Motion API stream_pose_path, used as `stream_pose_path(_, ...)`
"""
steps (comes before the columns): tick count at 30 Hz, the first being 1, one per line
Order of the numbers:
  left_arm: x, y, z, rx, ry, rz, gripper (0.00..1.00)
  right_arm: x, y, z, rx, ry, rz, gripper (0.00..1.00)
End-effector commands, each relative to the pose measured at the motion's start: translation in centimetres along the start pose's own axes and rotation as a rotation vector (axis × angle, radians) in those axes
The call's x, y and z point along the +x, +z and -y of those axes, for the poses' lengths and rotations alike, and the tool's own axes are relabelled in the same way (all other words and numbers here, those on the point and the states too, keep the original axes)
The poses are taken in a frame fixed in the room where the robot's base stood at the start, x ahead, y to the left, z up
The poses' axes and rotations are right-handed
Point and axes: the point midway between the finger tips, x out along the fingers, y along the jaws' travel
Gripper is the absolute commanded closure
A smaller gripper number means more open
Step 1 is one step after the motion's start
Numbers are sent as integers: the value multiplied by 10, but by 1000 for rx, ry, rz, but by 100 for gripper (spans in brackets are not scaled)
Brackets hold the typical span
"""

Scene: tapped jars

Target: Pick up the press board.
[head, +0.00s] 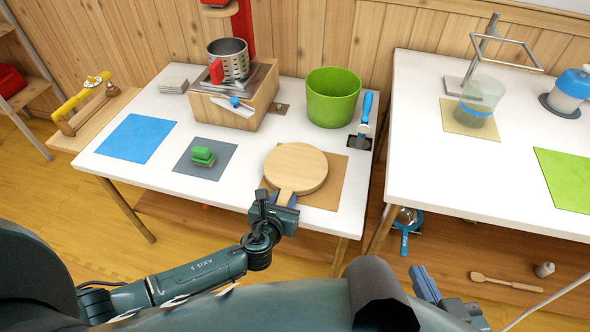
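The press board is most likely the round wooden board (297,168) with a short handle, at the front of the left white table. It lies over a brown mat (325,196), its handle pointing toward me. My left gripper (281,198) is at the handle, with its blue fingertips close on either side of it. I cannot tell whether they are clamped on it; the gripper body hides part of the handle. My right gripper (436,287) is low at the bottom of the head view, away from the tables and partly hidden by my own body.
A green brush (203,156) on a grey mat (222,151) lies left of the board. A green bucket (332,98) and a blue-handled tool (366,108) stand behind it. A wooden block with a metal pot (229,60) is at the back. A gap separates the right table (455,180).

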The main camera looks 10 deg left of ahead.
Motion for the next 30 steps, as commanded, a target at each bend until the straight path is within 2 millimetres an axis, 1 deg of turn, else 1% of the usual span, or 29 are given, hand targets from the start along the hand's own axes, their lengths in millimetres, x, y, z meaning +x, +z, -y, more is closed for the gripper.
stream_pose_path(1, 0, 0, 0, 0, 0, 0, 71, 0, 0, 0, 0, 0, 1, 100)
stream_pose_path(9, 0, 0, 0, 0, 0, 0, 94, 2, 1, 0, 1, 1, 2, 100)
stream_pose_path(12, 0, 0, 0, 0, 0, 0, 100, 2, 1, 0, 3, 2, 1, 100)
stream_pose_path(20, -1, 4, 0, 0, -1, 3, 100, 2, -1, 1, 10, 3, -1, 100)
stream_pose_path(23, -6, 16, 0, -1, -1, 5, 100, 0, -7, 3, 14, 0, 6, 100)
stream_pose_path(26, -13, 35, 0, 0, -1, 6, 100, 1, -9, 5, 22, -7, 28, 100)
stream_pose_path(30, -25, 62, 0, 0, -1, 6, 100, 12, 0, 9, 33, -23, 87, 100)
